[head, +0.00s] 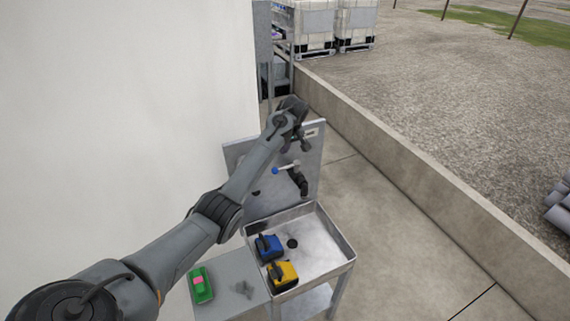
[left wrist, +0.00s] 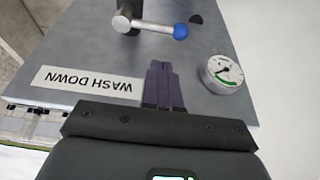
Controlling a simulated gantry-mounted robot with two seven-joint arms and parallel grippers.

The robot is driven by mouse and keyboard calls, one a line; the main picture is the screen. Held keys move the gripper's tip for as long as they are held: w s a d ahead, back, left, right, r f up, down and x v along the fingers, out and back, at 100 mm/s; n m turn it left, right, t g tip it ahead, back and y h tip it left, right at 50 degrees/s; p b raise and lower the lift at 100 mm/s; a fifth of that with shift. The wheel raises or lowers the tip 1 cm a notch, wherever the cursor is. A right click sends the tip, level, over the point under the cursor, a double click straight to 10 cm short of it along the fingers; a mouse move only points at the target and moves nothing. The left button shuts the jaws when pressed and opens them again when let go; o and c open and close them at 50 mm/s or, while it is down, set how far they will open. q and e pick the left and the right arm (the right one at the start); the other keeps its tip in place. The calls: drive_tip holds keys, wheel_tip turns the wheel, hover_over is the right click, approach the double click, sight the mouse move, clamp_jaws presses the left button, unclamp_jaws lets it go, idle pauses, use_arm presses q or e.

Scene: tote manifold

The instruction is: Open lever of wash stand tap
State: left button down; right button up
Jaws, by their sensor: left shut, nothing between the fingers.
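The wash stand tap (head: 299,183) is a dark spout on the upright metal back panel (head: 315,175). Its thin silver lever (head: 286,167) ends in a blue knob (head: 275,170) and points left, roughly level. In the left wrist view, which is upside down, the lever (left wrist: 155,25) runs sideways from a metal hub to the blue knob (left wrist: 181,31). My left gripper (head: 306,147) is just above the lever in the head view. Its fingers (left wrist: 160,68) are shut, empty and apart from the lever. My right gripper is in neither view.
The panel carries a WASH DOWN label (left wrist: 88,82) and a round gauge (left wrist: 226,72). The metal basin (head: 325,255) below holds a blue item (head: 269,248) and a yellow item (head: 283,274). A green item (head: 201,285) lies on the side shelf. A white wall (head: 110,110) stands left.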

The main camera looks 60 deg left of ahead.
sight(286, 167)
use_arm(q)
drive_tip(key=p+x, duration=0.1)
drive_tip(key=x, duration=0.6)
drive_tip(key=shift+w+f, duration=0.15)
drive_tip(key=shift+f, duration=0.05)
drive_tip(key=shift+x, duration=1)
